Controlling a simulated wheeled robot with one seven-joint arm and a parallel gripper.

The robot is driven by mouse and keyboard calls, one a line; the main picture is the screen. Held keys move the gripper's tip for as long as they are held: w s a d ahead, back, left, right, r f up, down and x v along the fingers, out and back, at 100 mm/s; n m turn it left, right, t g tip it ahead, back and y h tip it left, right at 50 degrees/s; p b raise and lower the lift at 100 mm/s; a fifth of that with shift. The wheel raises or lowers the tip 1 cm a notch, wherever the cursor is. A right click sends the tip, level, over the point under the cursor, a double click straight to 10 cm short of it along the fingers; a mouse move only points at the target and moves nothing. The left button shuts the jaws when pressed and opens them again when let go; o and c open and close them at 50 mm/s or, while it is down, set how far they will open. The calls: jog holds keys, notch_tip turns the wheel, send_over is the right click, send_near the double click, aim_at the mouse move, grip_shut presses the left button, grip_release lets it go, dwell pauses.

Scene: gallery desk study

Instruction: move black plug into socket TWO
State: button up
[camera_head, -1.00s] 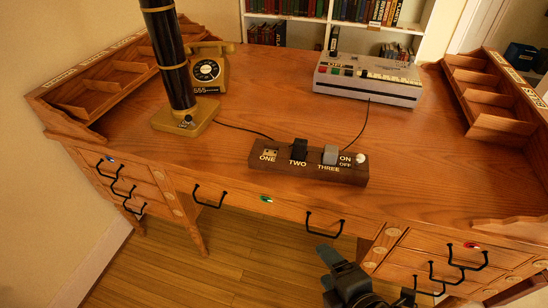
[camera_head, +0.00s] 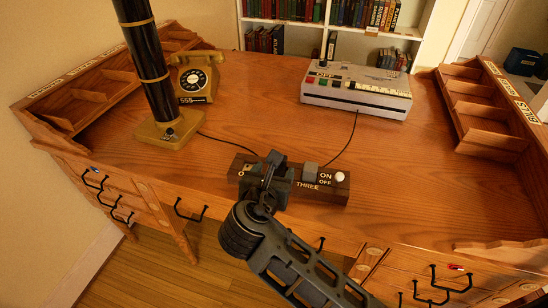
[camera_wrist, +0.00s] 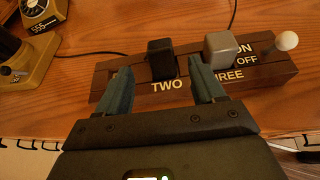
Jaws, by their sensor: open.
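The black plug (camera_wrist: 162,58) stands upright at the TWO label of the wooden socket strip (camera_wrist: 265,72) in the wrist view. My gripper (camera_wrist: 161,84) is open, with its two blue-grey fingers on either side of the plug, a gap showing on both sides. In the head view my gripper (camera_head: 268,182) is over the left half of the strip (camera_head: 335,192). It covers the TWO label there and largely hides the black plug. A grey plug (camera_wrist: 221,49) stands at THREE, right beside my right finger. The ONE label is hidden in the wrist view.
A white ON/OFF knob (camera_wrist: 286,41) is at the strip's right end. A black and gold column lamp (camera_head: 160,85) and a dial telephone (camera_head: 194,78) stand at left. A grey machine with buttons (camera_head: 357,91) is at the back. Desk space behind the strip is mostly clear.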

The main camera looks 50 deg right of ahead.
jog(key=shift+w+d+r, duration=0.15)
jog(key=shift+w+d, duration=0.1)
jog(key=shift+d, duration=0.05)
jog(key=shift+w+d, duration=0.1)
jog(key=shift+d, duration=0.2)
jog(key=shift+x, duration=3.5)
jog(key=c, duration=1.2)
jog(key=shift+r, duration=0.1)
